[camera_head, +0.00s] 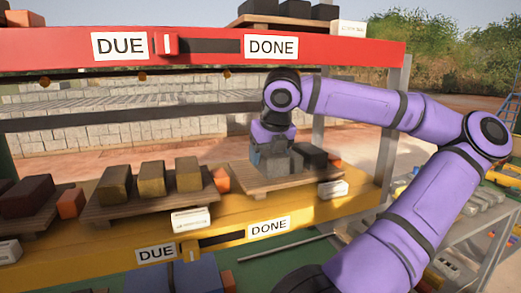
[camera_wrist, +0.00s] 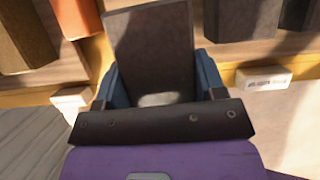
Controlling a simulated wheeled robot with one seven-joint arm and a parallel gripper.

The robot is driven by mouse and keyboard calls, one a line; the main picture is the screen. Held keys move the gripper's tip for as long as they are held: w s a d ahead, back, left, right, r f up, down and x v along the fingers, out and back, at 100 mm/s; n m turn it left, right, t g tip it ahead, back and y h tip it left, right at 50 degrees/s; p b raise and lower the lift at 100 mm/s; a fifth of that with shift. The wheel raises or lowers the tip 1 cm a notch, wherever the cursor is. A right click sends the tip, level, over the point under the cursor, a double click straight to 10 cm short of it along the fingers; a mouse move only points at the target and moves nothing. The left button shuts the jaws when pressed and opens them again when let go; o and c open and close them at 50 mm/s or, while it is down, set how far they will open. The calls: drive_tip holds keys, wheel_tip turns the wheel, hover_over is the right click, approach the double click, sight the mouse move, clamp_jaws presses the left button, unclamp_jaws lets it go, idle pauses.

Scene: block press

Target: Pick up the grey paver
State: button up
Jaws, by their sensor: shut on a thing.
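The grey paver (camera_head: 275,162) is at the left end of the right-hand pallet (camera_head: 262,184) on the yellow shelf. My gripper (camera_head: 273,150) points down over it and is shut on it. In the wrist view the paver (camera_wrist: 150,45) fills the space between the two blue fingers of my gripper (camera_wrist: 155,78), looking dark grey in shadow. Its underside is hidden, so I cannot tell whether it touches the pallet.
Dark pavers (camera_head: 311,155) and an orange block (camera_head: 334,159) stand just right of the grey paver. A left pallet (camera_head: 150,210) holds several brownish blocks. White labels (camera_head: 333,190) sit on the shelf front. A red beam (camera_head: 210,45) spans above.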

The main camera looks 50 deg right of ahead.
sight(286, 167)
drive_tip(key=s+a, duration=0.1)
drive_tip(key=s, duration=0.1)
drive_tip(key=s+a, duration=0.2)
drive_tip(key=s, duration=0.1)
drive_tip(key=s+a, duration=0.1)
drive_tip(key=s, duration=0.2)
drive_tip(key=shift+a, duration=0.25)
drive_tip(key=shift+s+a, duration=0.3)
drive_tip(key=shift+s, duration=0.1)
drive_tip(key=shift+a, duration=0.15)
